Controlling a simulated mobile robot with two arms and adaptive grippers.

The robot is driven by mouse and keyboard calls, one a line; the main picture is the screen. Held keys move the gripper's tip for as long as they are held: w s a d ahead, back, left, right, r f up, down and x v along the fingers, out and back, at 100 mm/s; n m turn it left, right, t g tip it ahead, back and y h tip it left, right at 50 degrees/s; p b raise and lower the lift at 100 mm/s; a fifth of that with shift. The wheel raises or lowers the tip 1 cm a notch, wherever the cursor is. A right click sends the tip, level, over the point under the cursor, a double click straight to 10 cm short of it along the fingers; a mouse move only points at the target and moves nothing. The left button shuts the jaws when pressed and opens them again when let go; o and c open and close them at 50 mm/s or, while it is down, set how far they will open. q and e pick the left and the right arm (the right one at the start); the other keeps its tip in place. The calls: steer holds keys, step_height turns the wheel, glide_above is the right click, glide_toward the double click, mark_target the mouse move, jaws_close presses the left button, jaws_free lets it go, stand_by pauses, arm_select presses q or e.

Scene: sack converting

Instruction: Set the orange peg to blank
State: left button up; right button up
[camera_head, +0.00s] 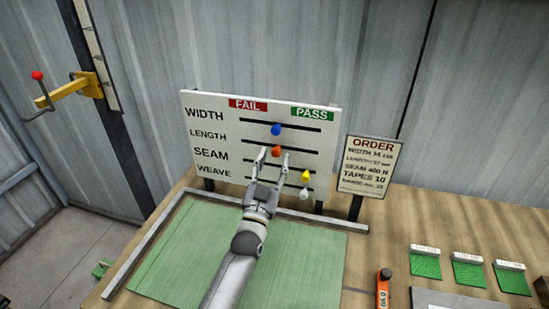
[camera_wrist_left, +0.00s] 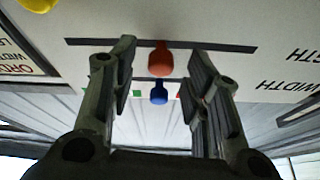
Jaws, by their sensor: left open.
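A white board (camera_head: 215,115) with the rows WIDTH, LENGTH, SEAM and WEAVE stands behind the green mat. A red FAIL label and a green PASS label sit along its top. The orange peg (camera_head: 276,151) is in the second slot, near mid-slot, between the FAIL and PASS sides. My left gripper (camera_head: 274,157) is open, with one finger on each side of this peg. In the left wrist view, the orange peg (camera_wrist_left: 160,62) shows between the fingers with a gap on both sides. My right gripper is not in view.
A blue peg (camera_head: 276,130) is just above, in the top slot. A yellow peg (camera_head: 306,175) and a white peg (camera_head: 304,194) are lower right. An ORDER sign (camera_head: 369,165) stands right of the board. The green mat (camera_head: 180,250) is clear apart from my arm.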

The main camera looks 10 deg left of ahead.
arm_select(q)
steer(key=v, duration=1)
steer(key=shift+s, duration=0.15)
